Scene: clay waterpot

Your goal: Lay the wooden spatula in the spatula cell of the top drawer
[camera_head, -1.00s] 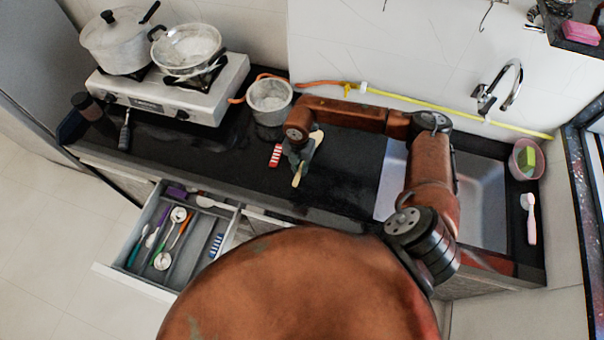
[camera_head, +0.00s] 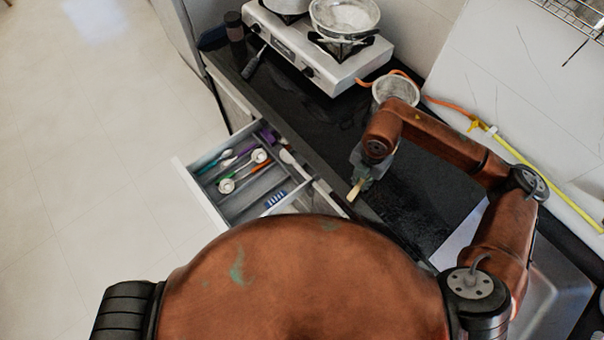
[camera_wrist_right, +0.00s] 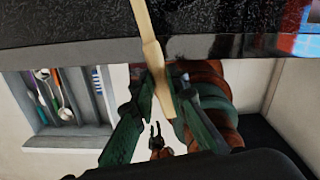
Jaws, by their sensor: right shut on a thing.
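My right gripper (camera_head: 362,178) is shut on the wooden spatula (camera_head: 355,190), above the counter's front edge. In the head view only a short pale end shows below the fingers; the gripper hides the rest. In the right wrist view the spatula (camera_wrist_right: 152,55) runs lengthwise between the fingers (camera_wrist_right: 160,100). The top drawer (camera_head: 193,192) is pulled open, left of and below this gripper. It holds ladles and coloured utensils, with a barer cell (camera_head: 252,192) beside them. What seems my left gripper (camera_wrist_right: 156,134) shows small and low in the right wrist view, its fingers apart.
A blue-and-white striped item (camera_head: 276,199) lies in the drawer's right part. The stove (camera_head: 310,60) with pans and a grey pot (camera_head: 396,87) stand on the dark counter (camera_head: 425,205). The floor left of the drawer is clear.

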